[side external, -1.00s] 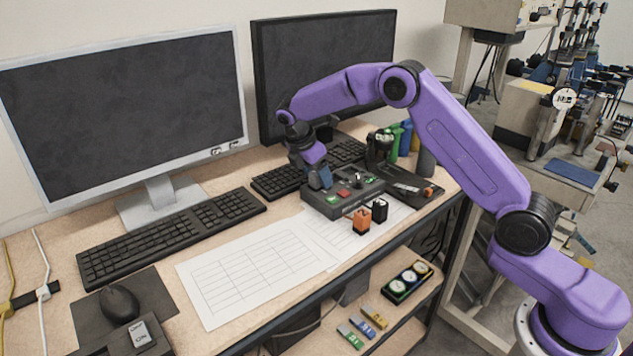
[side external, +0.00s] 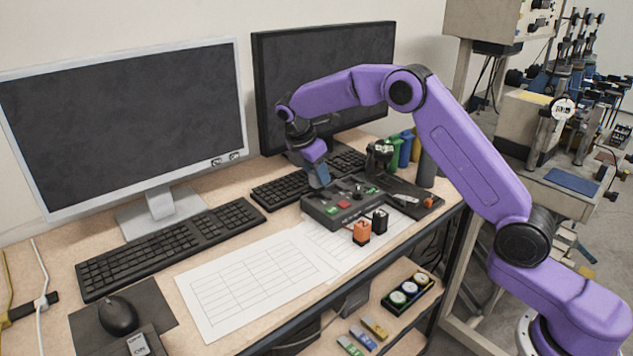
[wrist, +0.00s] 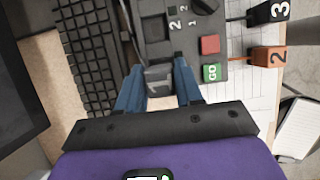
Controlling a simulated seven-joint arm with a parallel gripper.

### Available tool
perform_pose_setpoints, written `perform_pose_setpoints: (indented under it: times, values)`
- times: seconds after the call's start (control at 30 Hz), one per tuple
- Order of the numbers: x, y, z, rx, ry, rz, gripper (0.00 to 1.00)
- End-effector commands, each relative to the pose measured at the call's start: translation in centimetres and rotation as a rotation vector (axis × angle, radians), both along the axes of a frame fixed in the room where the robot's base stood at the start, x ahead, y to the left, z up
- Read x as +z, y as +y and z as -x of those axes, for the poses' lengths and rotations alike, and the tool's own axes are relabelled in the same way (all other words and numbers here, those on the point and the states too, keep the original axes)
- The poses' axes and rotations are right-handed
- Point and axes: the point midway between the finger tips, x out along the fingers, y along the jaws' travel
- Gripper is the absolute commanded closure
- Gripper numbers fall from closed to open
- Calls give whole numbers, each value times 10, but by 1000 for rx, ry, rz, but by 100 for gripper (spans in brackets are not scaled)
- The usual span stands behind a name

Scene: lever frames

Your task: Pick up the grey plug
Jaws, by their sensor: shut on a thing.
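My gripper (side external: 319,178) is at the left end of the dark control box (side external: 343,211) in the side view. In the wrist view its two blue fingers (wrist: 159,90) are closed on a grey block, the grey plug (wrist: 158,78), at the box's edge. The plug is mostly hidden by the fingers in the side view. I cannot tell for sure whether its lower end is clear of the box.
An orange plug marked 2 (side external: 361,232) and a black plug marked 3 (side external: 380,220) stand in front of the box. Keyboards (side external: 170,250) and monitors (side external: 130,130) are to the left and behind.

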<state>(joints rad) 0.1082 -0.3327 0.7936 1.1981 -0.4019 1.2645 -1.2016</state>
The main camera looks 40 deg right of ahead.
Motion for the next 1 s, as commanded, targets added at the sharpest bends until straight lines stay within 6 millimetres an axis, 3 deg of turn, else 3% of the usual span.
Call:
perform_pose_setpoints:
  times: [0.33,0.7,1.0]
  values:
    - [61,-2,53,0,-1,-1,95]
    - [86,-3,116,0,0,0,95]
    - [96,-4,137,0,1,0,95]
